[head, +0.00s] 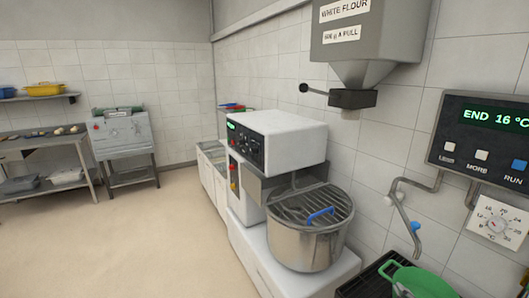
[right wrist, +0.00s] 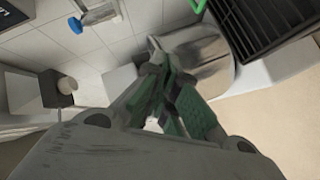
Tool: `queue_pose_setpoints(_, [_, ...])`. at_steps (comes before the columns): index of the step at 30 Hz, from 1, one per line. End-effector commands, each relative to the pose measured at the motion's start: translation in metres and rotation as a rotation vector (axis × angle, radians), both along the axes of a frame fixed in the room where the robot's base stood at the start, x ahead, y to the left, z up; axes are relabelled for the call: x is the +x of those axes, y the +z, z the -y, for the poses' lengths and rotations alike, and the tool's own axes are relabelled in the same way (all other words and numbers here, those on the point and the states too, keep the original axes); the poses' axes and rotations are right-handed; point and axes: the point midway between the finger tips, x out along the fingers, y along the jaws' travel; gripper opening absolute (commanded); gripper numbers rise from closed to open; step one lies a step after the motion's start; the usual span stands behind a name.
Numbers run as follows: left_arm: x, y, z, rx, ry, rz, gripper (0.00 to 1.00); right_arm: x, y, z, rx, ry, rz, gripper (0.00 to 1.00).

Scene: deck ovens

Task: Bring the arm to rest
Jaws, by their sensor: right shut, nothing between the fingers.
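My right gripper (right wrist: 165,72) shows in the right wrist view, with grey fingers and green pads. Its fingertips are together and nothing is held between them. A grey rounded surface, perhaps the mixer bowl, lies beyond the fingertips. I cannot make out the right gripper in the head view. My left gripper is in neither view.
The mixer (head: 285,140) has a steel bowl (head: 305,245) under a wire guard. The flour hopper (head: 365,45) hangs above right. A green jug (head: 425,283) stands by a black grate (head: 365,284), near a blue-handled tap (head: 415,227). Open floor (head: 130,240) lies left.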

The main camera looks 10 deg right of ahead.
Motion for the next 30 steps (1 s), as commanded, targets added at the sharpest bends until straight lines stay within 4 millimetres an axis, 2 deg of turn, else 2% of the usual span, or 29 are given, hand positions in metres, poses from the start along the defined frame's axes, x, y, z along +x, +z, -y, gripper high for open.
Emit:
queue_pose_setpoints(14, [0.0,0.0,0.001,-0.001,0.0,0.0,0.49,-0.026,-0.041,-0.078,0.322,-0.163,-0.22,0.0])
queue_pose_setpoints(24, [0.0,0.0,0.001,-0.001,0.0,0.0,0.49,-0.06,-0.06,-0.148,0.529,-0.239,-0.422,0.0])
queue_pose_setpoints(30, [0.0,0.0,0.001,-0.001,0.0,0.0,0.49,-0.084,-0.062,-0.193,0.634,-0.262,-0.555,0.0])
